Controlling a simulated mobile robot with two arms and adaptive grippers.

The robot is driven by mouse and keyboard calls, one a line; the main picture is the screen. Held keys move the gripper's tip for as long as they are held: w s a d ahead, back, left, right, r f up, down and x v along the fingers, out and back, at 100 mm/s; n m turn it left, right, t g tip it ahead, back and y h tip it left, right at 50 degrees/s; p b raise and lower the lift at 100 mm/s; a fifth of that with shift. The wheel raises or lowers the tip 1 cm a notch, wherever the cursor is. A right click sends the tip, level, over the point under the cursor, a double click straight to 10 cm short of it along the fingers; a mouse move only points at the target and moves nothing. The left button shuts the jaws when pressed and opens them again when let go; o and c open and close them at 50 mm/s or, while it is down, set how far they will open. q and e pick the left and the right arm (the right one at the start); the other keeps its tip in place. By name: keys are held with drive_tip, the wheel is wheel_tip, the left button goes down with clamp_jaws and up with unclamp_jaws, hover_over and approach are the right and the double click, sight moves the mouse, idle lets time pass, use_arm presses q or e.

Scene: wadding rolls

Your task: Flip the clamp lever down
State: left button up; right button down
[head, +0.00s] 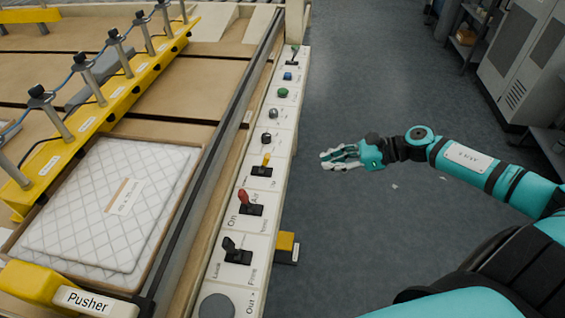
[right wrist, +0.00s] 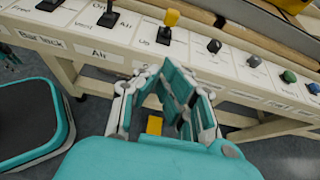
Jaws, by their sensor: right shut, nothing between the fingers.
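Several levers stand on the white control strip (head: 226,272) along the machine's right side. A black lever (head: 236,249) is nearest me, then a red lever (head: 244,199) by the word "Air", then a yellow-tipped lever (head: 266,163). I cannot read which one is the clamp lever. My right gripper (head: 338,158) is shut and empty, to the right of the strip and apart from it. In the right wrist view its fingers (right wrist: 166,105) are below the strip's front edge, near the yellow-tipped lever (right wrist: 171,20). My left gripper is out of view.
Knobs and buttons, including a green button (head: 283,92) and a blue one (head: 288,76), sit between the levers. A yellow block (head: 285,242) juts out below the strip. A quilted white pad (head: 90,185) lies on the machine's bed. Open floor (head: 360,80) lies to the right.

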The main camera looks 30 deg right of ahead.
drive_tip(key=p, duration=0.2)
approach(264, 167)
wheel_tip(264, 167, down, 3)
drive_tip(key=shift+w+a+r+p, duration=0.15)
drive_tip(key=shift+w+a+p, duration=0.3)
drive_tip(key=shift+w+a, duration=0.25)
drive_tip(key=shift+w+a+r+p, duration=0.15)
drive_tip(key=shift+w+a+p, duration=0.35)
drive_tip(key=shift+a, duration=0.35)
drive_tip(key=shift+r, duration=0.1)
